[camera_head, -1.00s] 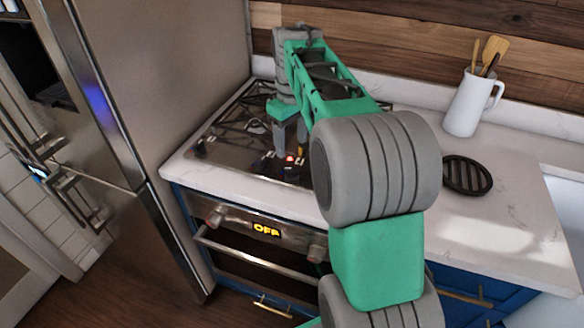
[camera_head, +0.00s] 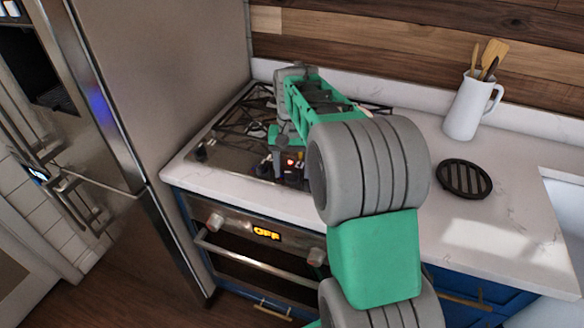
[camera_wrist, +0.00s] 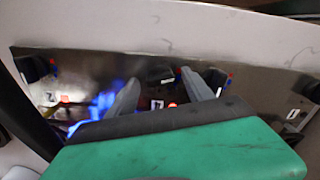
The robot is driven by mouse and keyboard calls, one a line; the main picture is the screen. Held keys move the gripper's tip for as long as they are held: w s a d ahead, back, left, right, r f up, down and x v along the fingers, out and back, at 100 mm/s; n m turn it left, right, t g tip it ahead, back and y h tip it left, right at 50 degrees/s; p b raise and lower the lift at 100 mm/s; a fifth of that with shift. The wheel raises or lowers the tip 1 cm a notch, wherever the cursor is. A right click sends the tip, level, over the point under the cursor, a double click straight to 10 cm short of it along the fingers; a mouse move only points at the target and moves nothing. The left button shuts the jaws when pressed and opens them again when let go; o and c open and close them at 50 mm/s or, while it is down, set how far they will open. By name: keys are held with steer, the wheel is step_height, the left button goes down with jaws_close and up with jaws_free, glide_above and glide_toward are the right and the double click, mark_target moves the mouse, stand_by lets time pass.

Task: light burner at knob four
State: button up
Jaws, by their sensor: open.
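The gas cooktop (camera_head: 228,160) is set in the white counter, with dark knobs along its front edge. A knob at the left end (camera_head: 201,153) stands clear. My gripper (camera_wrist: 160,78) is open, its two grey fingers pointing down at the front strip. In the wrist view a dark knob (camera_wrist: 161,74) lies between the fingertips; I cannot tell whether they touch it. Another knob (camera_wrist: 217,78) is just beside the right finger. A red light (camera_wrist: 172,105) glows by the middle knob. Blue flame-like light (camera_wrist: 95,106) shows left of the fingers. Knob numbers are not readable.
The oven (camera_head: 262,262) below displays OFF. A steel fridge (camera_head: 180,90) stands close on the left. A round black trivet (camera_head: 464,179) and a white jug with utensils (camera_head: 468,108) are on the counter to the right. Black grates cover the cooktop behind.

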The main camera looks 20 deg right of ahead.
jaws_close()
stand_by(0.7)
